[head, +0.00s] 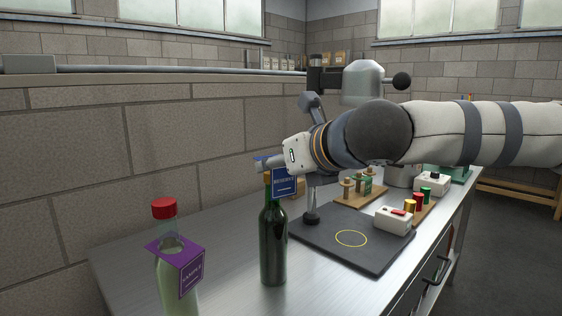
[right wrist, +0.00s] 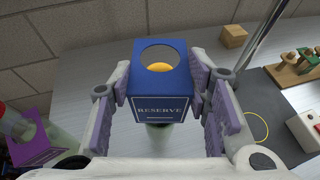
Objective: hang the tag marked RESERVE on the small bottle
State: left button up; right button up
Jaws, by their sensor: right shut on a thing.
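The blue tag marked RESERVE (right wrist: 160,108) is between the two fingers of my right gripper (right wrist: 163,95), which is shut on it. It also shows in the head view (head: 285,181), at the top of a dark green bottle (head: 273,245). In the wrist view an orange-yellow bottle top (right wrist: 160,67) shows through the tag's round hole. I cannot tell how far the neck passes through. The dark green bottle stands upright on the bench. A pale bottle with a red cap (head: 164,208) stands to its left and wears a purple tag (head: 177,262). My left gripper is not in view.
The metal bench (head: 225,228) runs along a block wall. A dark mat (head: 325,251) with a yellow ring lies right of the green bottle. Beyond are a white box with a red switch (head: 394,220), a wooden stand (head: 360,191) and a metal post on a base (head: 311,217).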

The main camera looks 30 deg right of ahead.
aim_at(284, 188)
jog(key=shift+f, duration=0.45)
jog(key=shift+f, duration=0.1)
jog(key=shift+f, duration=0.55)
jog(key=shift+f, duration=0.55)
jog(key=shift+f, duration=0.1)
jog(key=shift+f, duration=0.5)
jog(key=shift+f, duration=0.15)
